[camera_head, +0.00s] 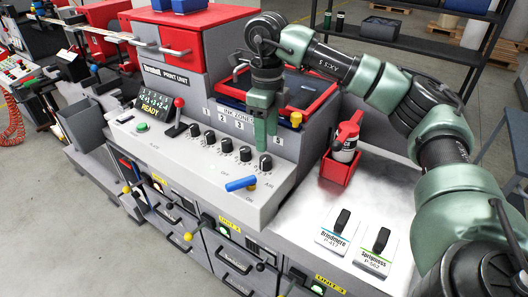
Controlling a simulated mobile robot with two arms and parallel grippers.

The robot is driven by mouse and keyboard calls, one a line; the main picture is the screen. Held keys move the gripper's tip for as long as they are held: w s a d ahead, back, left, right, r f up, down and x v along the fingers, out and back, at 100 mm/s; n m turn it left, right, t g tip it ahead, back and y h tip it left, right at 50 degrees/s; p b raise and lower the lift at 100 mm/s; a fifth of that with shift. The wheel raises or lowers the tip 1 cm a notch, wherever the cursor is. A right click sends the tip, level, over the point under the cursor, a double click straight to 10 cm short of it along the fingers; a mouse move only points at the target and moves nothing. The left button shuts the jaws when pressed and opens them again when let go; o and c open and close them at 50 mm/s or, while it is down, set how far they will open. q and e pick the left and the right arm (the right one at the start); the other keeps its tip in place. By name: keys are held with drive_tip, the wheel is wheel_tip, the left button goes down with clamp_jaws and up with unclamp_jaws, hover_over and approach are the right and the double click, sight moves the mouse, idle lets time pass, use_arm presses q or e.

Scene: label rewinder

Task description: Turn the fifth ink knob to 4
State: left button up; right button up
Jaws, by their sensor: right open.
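The print unit's sloped grey panel carries a row of black ink knobs, and the fifth ink knob (265,163) is at the right end of the row. Its pointer setting is too small to read. My right gripper (265,144) points down with its green fingers just above and behind the fifth knob. It is open, with nothing seen between its fingers. Whether a fingertip touches the knob I cannot tell. The fourth knob (245,154) is just to its left. A small display (155,101) reads READY below a row of digits. My left gripper is not in view.
A blue-handled lever (241,184) sits in front of the fifth knob. A red-handled lever (178,116) and a green button (143,127) are to the left. A red holder with a bottle (342,155) and two labelled cards (341,231) are on the right.

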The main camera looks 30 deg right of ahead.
sight(266, 158)
wheel_tip(266, 158, down, 6)
drive_tip(key=shift+f+p, duration=0.1)
drive_tip(key=shift+p, duration=0.75)
drive_tip(key=shift+a+f, duration=0.15)
drive_tip(key=shift+f, duration=0.15)
clamp_jaws()
